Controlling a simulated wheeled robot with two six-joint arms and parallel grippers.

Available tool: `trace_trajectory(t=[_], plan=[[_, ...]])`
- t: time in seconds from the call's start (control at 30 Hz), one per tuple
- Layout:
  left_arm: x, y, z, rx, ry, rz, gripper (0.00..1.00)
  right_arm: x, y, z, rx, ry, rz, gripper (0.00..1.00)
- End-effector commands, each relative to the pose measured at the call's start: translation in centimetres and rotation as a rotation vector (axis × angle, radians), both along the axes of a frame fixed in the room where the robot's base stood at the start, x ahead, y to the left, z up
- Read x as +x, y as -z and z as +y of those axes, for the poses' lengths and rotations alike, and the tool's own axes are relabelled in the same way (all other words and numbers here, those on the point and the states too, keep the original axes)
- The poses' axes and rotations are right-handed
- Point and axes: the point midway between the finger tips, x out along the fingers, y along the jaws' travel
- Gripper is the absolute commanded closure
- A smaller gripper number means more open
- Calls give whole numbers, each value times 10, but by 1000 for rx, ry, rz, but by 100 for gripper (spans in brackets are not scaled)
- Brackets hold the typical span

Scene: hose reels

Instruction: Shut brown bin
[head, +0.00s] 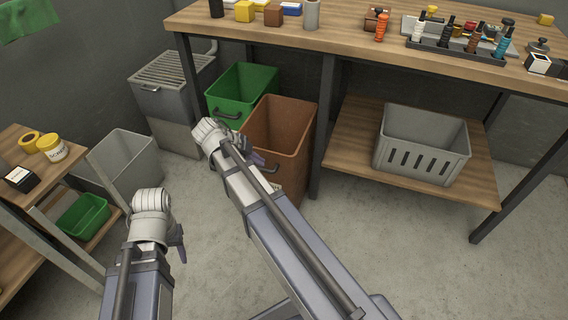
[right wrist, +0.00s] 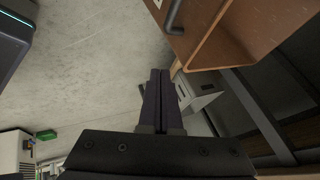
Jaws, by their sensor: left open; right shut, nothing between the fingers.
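The brown bin (head: 285,125) stands on the floor by the workbench's left end, its top open and no lid visible. The bin also fills the upper right of the right wrist view (right wrist: 255,30), with a dark handle (right wrist: 174,18) on its outer face. My right gripper (head: 264,163) is at the bin's near side, partly hidden by its own arm. In the right wrist view its fingers (right wrist: 159,75) are together and empty, just below the bin's corner; contact is unclear. My left gripper (head: 179,243) is open, low at the left and away from the bin; its fingers are mostly hidden.
A green bin (head: 245,82) stands left of the brown one, with grey bins (head: 125,155) further left. The workbench (head: 350,38) and its leg (head: 323,130) lie right of the brown bin. A grey crate (head: 422,145) sits on the lower shelf. Floor in front is clear.

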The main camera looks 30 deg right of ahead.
Motion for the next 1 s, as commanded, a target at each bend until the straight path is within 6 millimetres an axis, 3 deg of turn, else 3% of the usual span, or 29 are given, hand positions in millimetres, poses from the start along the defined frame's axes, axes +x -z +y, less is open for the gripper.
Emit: trace_trajectory(t=[0.2,0.37,0.83,0.9,1.0], plan=[[0,3,0,0,0,0,48,1,2,-4,-6,30,-21,100],[0,16,0,1,1,0,48,1,16,-11,-6,30,-20,100],[0,83,-1,-7,13,0,48,3,82,-59,-6,30,-20,100],[1,89,-2,-9,15,-1,48,4,88,-65,-6,28,-19,100],[0,81,-2,-8,15,-1,48,17,80,-78,-5,30,-19,100]])
